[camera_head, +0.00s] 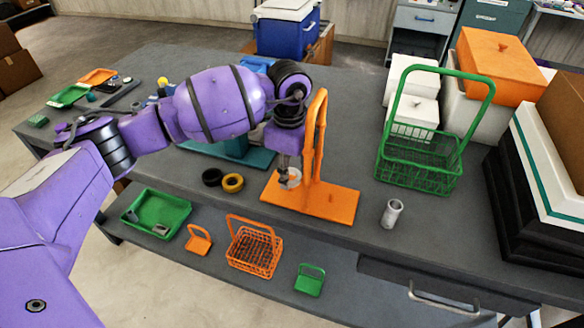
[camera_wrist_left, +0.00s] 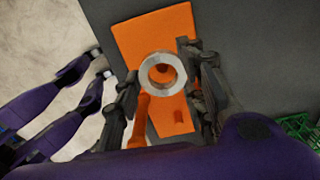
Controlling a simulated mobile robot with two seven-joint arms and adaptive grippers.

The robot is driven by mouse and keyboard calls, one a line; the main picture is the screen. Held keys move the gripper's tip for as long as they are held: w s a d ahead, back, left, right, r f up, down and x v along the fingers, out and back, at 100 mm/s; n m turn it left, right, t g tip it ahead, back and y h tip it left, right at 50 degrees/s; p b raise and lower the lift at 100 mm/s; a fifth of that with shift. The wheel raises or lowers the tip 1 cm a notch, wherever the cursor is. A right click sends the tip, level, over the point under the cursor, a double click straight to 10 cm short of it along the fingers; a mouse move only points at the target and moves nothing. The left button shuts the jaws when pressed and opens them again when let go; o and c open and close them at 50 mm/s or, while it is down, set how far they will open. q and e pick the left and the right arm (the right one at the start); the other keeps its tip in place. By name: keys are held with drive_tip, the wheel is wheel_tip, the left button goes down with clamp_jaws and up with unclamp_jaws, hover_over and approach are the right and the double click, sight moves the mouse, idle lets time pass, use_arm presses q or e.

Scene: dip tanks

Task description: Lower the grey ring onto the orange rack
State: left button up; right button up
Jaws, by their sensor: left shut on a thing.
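The grey ring (camera_head: 293,178) is a pale metal ring held by my left gripper (camera_head: 287,170), which is shut on it. In the left wrist view the ring (camera_wrist_left: 162,88) lies between the fingers of the left gripper (camera_wrist_left: 160,70), and orange shows through its hole. The orange rack (camera_head: 338,204) is a flat plate with a tall upright handle; the gripper and ring are just left of the upright, over the plate. The plate (camera_wrist_left: 155,30) also shows in the wrist view, with short orange stubs. Whether the ring touches the rack is unclear. My right gripper is out of view.
Small baskets and a green tray (camera_head: 160,228) are on the lower shelf.

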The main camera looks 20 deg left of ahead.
use_arm(q)
drive_tip(key=shift+f, duration=0.3)
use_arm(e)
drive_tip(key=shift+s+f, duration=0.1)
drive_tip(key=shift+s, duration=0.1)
use_arm(q)
drive_tip(key=shift+f, duration=0.45)
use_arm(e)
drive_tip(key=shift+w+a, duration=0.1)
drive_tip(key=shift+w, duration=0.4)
use_arm(q)
drive_tip(key=shift+f, duration=0.3)
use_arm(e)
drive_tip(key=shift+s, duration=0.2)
use_arm(q)
drive_tip(key=shift+f, duration=0.3)
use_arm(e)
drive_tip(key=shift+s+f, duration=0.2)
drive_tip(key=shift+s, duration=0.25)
use_arm(q)
drive_tip(key=shift+f, duration=0.1)
drive_tip(key=shift+f, duration=0.2)
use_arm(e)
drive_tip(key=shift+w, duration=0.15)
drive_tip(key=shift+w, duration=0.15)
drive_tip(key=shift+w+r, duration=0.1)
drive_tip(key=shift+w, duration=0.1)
